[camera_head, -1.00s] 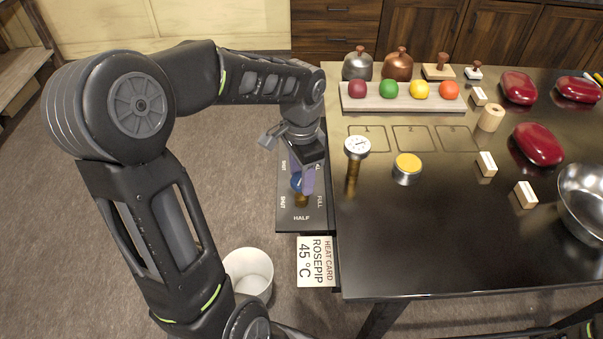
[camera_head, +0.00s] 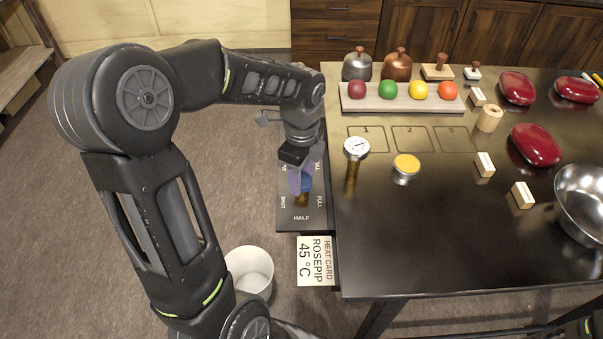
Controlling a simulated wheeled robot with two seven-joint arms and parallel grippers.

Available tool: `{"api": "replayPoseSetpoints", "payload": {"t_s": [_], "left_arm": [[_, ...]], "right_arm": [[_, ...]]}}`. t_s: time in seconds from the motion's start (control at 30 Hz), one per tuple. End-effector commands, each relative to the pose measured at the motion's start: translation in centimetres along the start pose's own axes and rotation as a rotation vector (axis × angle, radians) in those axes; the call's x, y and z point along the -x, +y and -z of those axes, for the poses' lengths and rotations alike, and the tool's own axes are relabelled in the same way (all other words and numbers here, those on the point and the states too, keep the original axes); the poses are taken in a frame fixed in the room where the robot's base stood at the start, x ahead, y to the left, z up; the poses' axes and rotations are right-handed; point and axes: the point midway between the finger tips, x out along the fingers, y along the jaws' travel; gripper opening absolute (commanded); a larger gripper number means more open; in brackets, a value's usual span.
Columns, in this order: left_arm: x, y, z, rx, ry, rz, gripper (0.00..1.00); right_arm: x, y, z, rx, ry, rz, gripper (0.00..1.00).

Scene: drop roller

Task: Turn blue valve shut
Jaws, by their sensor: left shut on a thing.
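The blue valve (camera_head: 306,184) sits on a brass stem over a dark panel (camera_head: 291,222) at the table's left side. The panel carries the labels SHUT, HALF and FULL in white. My left gripper (camera_head: 301,182) comes down from above and is shut on the blue valve. Its fingers hide much of the valve, so I cannot tell which label the valve points to. My right gripper is not in view; only a bit of dark arm shows at the lower right edge.
A heat card (camera_head: 316,261) reading ROSEPIP 45 °C hangs below the panel. A white bin (camera_head: 250,271) stands on the floor. A dial thermometer (camera_head: 356,148), a yellow-topped tin (camera_head: 406,167) and a rack (camera_head: 400,104) of coloured balls are on the black table.

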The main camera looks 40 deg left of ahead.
Motion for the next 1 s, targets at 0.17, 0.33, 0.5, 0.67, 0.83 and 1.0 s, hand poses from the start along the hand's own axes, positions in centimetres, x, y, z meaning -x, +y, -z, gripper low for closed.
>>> {"api": "replayPoseSetpoints", "payload": {"t_s": [0.17, 0.33, 0.5, 0.67, 0.83, 1.0], "left_arm": [[0.17, -0.09, 0.01, -0.136, 0.000, 0.003, 0.04], [0.13, -0.08, 0.00, -0.230, 0.000, 0.003, 0.04], [0.10, -0.09, 0.00, -0.281, 0.000, 0.003, 0.04], [0.09, -0.09, 0.00, -0.299, -0.001, 0.003, 0.04], [0.08, -0.10, 0.00, -0.300, -0.001, 0.003, 0.04], [0.08, -0.10, 0.00, -0.300, -0.001, 0.003, 0.47]], "right_arm": [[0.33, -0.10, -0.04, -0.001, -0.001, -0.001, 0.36], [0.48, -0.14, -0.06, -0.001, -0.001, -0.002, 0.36], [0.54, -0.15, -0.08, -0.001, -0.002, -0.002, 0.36], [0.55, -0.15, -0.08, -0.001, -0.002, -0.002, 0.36], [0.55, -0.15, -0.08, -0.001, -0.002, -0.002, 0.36], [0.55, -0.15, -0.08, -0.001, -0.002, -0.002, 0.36]]}}
